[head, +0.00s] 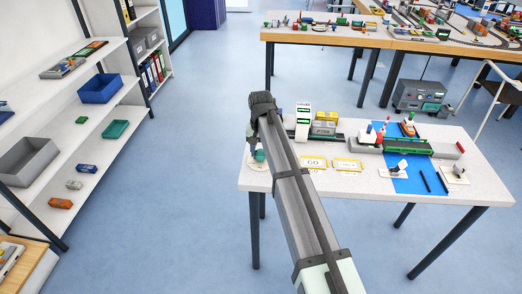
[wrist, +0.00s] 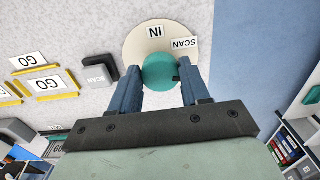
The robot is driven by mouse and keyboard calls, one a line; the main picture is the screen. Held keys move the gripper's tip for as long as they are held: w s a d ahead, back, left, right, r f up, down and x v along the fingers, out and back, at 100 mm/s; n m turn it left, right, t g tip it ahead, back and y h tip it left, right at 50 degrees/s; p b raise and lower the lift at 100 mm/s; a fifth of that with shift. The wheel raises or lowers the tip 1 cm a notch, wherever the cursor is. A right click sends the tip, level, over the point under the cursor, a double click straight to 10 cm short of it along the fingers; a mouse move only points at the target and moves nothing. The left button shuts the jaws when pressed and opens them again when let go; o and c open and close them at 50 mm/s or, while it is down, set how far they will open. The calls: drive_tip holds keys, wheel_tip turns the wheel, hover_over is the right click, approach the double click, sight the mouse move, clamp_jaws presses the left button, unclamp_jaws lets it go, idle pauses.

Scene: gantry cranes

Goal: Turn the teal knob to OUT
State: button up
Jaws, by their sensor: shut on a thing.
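The teal knob (wrist: 160,73) sits on a round cream dial plate (wrist: 134,44) in the wrist view. The plate carries an IN label (wrist: 156,32) at its top and a SCAN label (wrist: 184,43) at the upper right, both turned in the picture. No OUT label shows; the lower part of the plate is hidden behind the knob and my gripper. My gripper (wrist: 159,69) has one blue finger on each side of the knob and is shut on it. In the head view the knob (head: 260,155) shows at the table's left end, below my gripper (head: 254,147).
Yellow-framed GO cards (wrist: 47,85) lie farther left. The table's left edge is close to the dial.

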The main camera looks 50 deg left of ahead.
sight(260, 153)
drive_tip(key=shift+m, duration=1.5)
drive_tip(key=o, duration=1.1)
drive_tip(key=shift+c, duration=0.2)
drive_tip(key=shift+r, duration=0.1)
wheel_tip(260, 153, up, 14)
drive_tip(key=shift+f, duration=0.2)
